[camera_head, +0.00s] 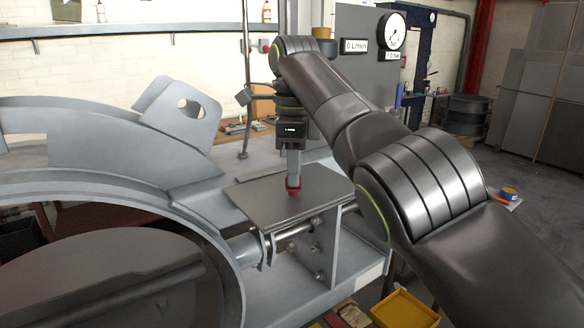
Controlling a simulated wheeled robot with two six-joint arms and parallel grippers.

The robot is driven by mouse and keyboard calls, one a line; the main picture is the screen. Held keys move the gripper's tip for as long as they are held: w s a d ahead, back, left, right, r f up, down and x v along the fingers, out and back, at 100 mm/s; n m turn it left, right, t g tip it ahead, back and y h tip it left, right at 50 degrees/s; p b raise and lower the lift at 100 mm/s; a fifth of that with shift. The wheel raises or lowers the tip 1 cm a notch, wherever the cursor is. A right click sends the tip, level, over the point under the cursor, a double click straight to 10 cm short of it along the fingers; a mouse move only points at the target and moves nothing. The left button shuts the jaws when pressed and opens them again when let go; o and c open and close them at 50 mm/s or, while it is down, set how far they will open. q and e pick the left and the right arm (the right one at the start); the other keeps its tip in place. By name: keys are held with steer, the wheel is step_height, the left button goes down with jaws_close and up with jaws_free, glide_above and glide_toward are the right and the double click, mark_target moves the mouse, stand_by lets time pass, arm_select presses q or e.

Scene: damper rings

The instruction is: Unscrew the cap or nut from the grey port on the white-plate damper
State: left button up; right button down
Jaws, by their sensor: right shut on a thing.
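My right gripper (293,178) points straight down over a flat grey plate (265,201) on a bracket beside the large grey ring. It is shut on a small red piece (293,190), which looks like a cap, at the plate's top surface. The fingers hide most of it, and I cannot tell whether it touches the plate. No grey port can be made out, and I cannot tell which part is the white-plate damper. My left gripper is not in view.
The large grey ring (110,178) with an upright holed lug (186,106) fills the left. A horizontal rod (300,228) runs below the plate. A yellow bin (404,309) stands low at the front right. A gauge (391,31) hangs behind. Open floor lies to the right.

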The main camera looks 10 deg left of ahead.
steer(key=shift+s+a, duration=0.1)
steer(key=shift+s, duration=0.05)
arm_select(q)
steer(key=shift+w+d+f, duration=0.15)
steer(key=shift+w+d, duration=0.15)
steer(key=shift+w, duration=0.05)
arm_select(e)
steer(key=shift+f, duration=0.1)
steer(key=c, duration=1.3)
jaws_free()
steer(key=shift+c, duration=0.2)
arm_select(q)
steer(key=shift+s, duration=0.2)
